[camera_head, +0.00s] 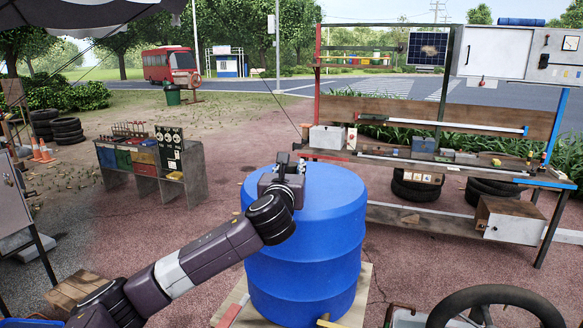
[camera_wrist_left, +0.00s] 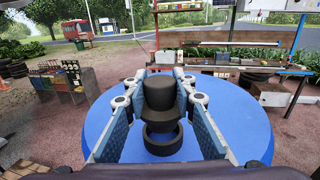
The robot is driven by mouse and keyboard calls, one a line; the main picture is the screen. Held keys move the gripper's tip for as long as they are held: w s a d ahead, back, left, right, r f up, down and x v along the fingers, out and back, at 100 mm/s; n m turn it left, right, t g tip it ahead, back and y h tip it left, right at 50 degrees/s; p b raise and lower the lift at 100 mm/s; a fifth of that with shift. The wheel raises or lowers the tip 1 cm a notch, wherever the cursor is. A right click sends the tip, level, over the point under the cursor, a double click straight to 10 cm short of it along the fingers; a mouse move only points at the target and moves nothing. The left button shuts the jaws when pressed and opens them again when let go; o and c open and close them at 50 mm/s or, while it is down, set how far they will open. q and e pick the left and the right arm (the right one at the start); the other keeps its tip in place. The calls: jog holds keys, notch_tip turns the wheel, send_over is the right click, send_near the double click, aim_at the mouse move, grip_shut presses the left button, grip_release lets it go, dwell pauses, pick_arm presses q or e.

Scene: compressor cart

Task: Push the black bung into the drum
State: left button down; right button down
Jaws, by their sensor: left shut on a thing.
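The blue drum (camera_head: 310,255) stands upright in the middle of the head view. Its blue top (camera_wrist_left: 235,135) fills much of the left wrist view. My left gripper (camera_head: 288,168) is over the drum's top. In the left wrist view my left gripper (camera_wrist_left: 164,88) is shut on the black bung (camera_wrist_left: 159,97), between its two blue-padded fingers. A black ring (camera_wrist_left: 162,139) shows on the drum's top, just below the bung in the picture. I cannot tell whether the bung touches the drum. The gripper hides the bung in the head view. My right gripper is not in view.
The drum stands on a pale wooden base (camera_head: 357,304). A workbench (camera_head: 420,165) with a shelf of tools stands behind it to the right. A small cabinet (camera_head: 150,165) stands to the left. Open ground lies left of the drum.

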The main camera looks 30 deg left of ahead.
pick_arm(q)
jog(key=shift+p, duration=0.35)
jog(key=shift+p, duration=0.3)
dwell(0.5)
jog(key=shift+p, duration=0.65)
dwell(0.5)
jog(key=shift+f, duration=0.25)
jog(key=shift+f+b, duration=0.55)
jog(key=shift+f, duration=0.9)
